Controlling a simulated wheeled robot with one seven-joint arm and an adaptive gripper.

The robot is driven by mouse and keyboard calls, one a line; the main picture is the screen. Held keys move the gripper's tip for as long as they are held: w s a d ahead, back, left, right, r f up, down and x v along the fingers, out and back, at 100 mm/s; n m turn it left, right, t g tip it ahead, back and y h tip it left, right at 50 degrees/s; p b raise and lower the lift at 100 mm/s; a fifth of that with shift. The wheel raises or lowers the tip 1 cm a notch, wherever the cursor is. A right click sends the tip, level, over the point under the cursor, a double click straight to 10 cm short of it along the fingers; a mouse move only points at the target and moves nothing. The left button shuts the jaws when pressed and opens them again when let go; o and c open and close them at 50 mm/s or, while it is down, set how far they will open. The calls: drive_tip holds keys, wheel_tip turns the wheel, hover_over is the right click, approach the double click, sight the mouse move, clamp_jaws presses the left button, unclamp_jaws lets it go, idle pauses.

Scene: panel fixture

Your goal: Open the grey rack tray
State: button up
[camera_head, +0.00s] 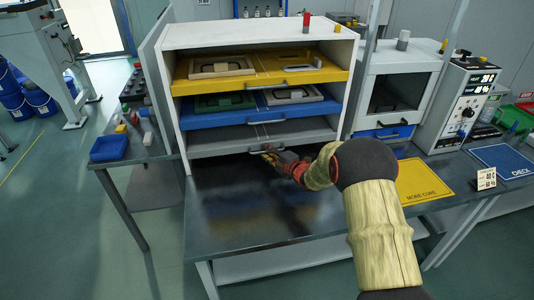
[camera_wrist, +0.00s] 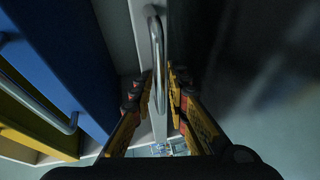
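The grey rack tray (camera_head: 225,142) is the lowest tray in the white rack, under the blue one. Its front looks roughly in line with the trays above. Its bar handle (camera_wrist: 157,45) runs lengthwise through the upper middle of the wrist view. My gripper (camera_head: 268,155) is at the handle, low at the front of the rack. In the wrist view my gripper (camera_wrist: 160,85) is open, with one finger on each side of the handle's near part. Small gaps show between fingers and bar. The fingertips are hard to make out in the head view.
A blue tray (camera_head: 215,119) and a yellow tray (camera_head: 215,85) with handles sit above. The dark tabletop (camera_head: 230,215) in front of the rack is clear. A white oven-like cabinet (camera_head: 405,60) stands right of the rack; a blue bin (camera_head: 108,148) is at left.

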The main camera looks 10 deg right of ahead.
clamp_jaws()
idle(0.8)
